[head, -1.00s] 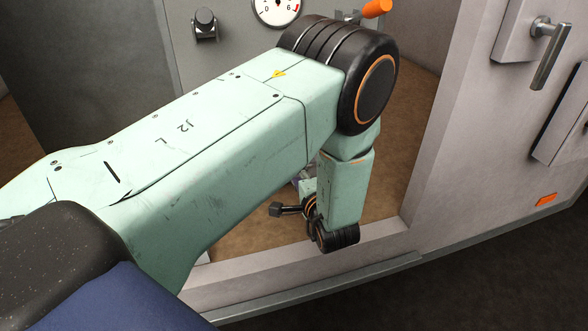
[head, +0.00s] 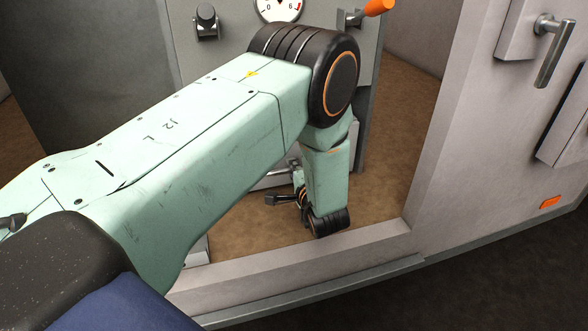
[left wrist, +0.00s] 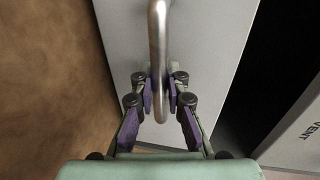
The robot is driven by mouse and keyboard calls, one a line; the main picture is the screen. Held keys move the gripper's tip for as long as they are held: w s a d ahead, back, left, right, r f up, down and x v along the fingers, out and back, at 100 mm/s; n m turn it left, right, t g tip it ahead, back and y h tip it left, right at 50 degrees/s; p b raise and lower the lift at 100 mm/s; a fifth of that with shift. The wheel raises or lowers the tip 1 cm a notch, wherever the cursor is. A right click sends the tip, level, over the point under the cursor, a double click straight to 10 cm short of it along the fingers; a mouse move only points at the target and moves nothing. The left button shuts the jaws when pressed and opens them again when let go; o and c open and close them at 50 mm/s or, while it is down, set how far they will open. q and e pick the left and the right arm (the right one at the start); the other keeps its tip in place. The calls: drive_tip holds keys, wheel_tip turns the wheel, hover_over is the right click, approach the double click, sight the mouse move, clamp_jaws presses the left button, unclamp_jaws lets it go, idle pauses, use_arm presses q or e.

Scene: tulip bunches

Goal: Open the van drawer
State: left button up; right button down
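In the left wrist view a metal bar handle (left wrist: 158,45) stands out from a pale grey front panel (left wrist: 120,35), which I take to be the drawer front. My left gripper (left wrist: 160,93) has its purple pads on both sides of the bar near its rounded end, and they look closed against it. In the head view my arm covers most of this place. A silver bar and a bit of pale panel show just behind my forearm. My right gripper is in neither view.
A grey panel carries a gauge (head: 278,8), a black knob (head: 207,20) and an orange-tipped lever (head: 379,7). Pale wall at right bears a lever handle (head: 548,50). A sill (head: 300,268) crosses in front of the brown floor. A dark gap lies right of the panel in the wrist view.

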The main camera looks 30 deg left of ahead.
use_arm(q)
clamp_jaws()
idle(0.8)
